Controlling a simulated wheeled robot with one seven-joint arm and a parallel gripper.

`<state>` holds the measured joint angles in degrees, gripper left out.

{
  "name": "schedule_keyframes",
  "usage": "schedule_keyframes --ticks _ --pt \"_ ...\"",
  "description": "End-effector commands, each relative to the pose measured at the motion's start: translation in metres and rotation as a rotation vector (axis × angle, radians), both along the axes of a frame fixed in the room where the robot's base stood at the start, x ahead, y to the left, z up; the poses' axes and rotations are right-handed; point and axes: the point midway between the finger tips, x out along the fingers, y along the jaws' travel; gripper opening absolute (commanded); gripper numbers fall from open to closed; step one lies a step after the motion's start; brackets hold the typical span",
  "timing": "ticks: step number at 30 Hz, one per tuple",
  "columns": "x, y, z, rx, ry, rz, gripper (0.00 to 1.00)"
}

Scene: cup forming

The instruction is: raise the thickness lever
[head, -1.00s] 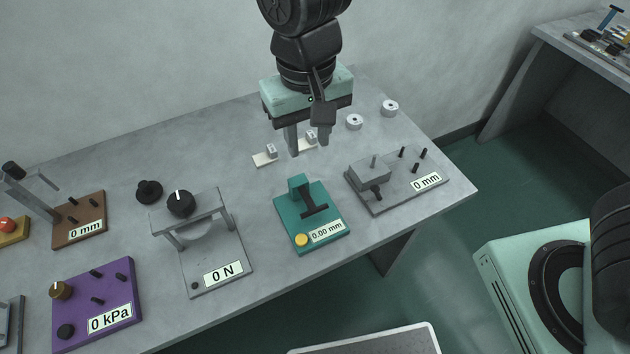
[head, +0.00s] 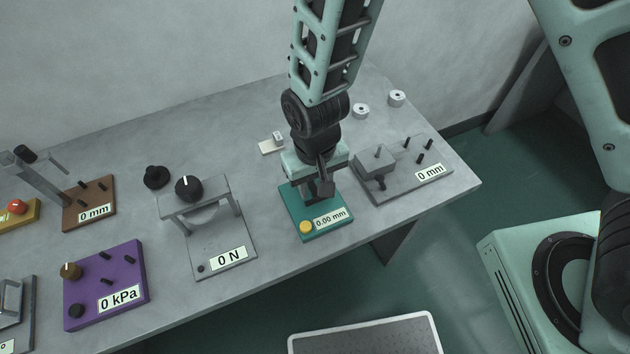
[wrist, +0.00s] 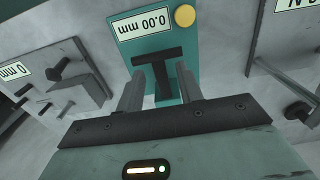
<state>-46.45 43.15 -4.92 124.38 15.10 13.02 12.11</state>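The thickness gauge is a teal base (head: 298,210) with a yellow button and a label reading 0.00 mm; its base also shows in the wrist view (wrist: 195,50). Its black T-shaped lever (wrist: 158,57) shows in the wrist view, with the crossbar near the label and the stem running back toward my gripper (wrist: 160,75). My gripper is open, one finger on each side of the stem, with gaps visible between fingers and stem. In the head view my gripper (head: 314,193) is over the back of the gauge and hides the lever.
A grey fixture labelled 0 mm (head: 402,180) stands close on the right. A grey frame with a black knob, labelled 0 N (head: 215,240), stands on the left. A purple 0 kPa panel (head: 125,270) is farther left. White round pieces (head: 360,111) lie at the back.

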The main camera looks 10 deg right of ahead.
Motion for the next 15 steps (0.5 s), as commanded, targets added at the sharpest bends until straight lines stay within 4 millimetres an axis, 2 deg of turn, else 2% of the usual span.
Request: schedule_keyframes --ticks 9,10,13,15 --pt "-0.0001 0.0003 -0.0030 0.001 -0.001 0.000 0.36" --pt "-0.0001 0.0003 -0.0030 0.001 -0.001 0.000 0.31" --pt "-0.0002 0.0003 -0.0029 0.001 -0.001 0.000 0.03" --pt "-0.0002 0.0003 -0.0029 0.000 -0.001 0.000 0.00"
